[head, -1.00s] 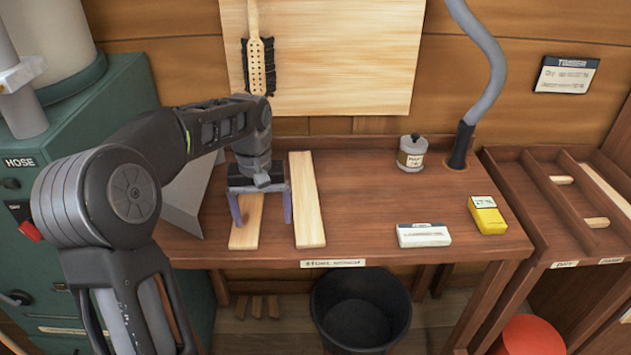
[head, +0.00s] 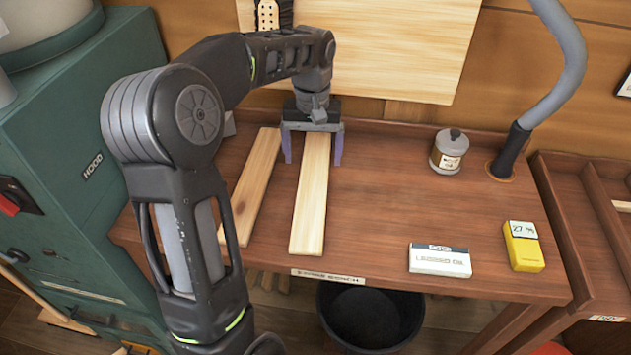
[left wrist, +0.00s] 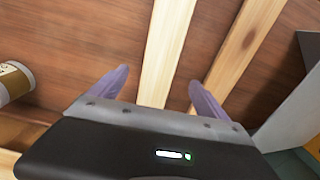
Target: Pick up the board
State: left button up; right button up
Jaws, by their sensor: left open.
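Two pale wooden boards lie side by side on the brown bench. The right board (head: 309,215) runs front to back, and the left board (head: 251,185) lies slightly slanted beside it. My left gripper (head: 313,160) is open and points down over the back part of the right board, with one purple finger to each side of it. In the left wrist view the right board (left wrist: 164,50) passes between the open fingers (left wrist: 159,80), and the left board (left wrist: 238,48) lies outside them. Whether the fingertips reach the bench is unclear. My right gripper is not in view.
A labelled jar (head: 449,151), a white labelled box (head: 440,260) and a yellow meter (head: 523,246) stand on the bench's right half. A grey hose (head: 562,70) rises at the back right. A pale panel (head: 400,45) hangs behind. The bench middle is clear.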

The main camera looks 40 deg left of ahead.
aim_at(313, 182)
pick_arm(q)
jog(key=shift+f, duration=1.35)
jog(key=shift+f+p, duration=0.55)
jog(key=shift+f, duration=2.05)
jog(key=c, duration=1.7)
jog(key=shift+r, duration=0.15)
notch_tip(313, 182, up, 10)
jog(key=shift+f+b, duration=0.1)
jog(key=shift+b, duration=0.3)
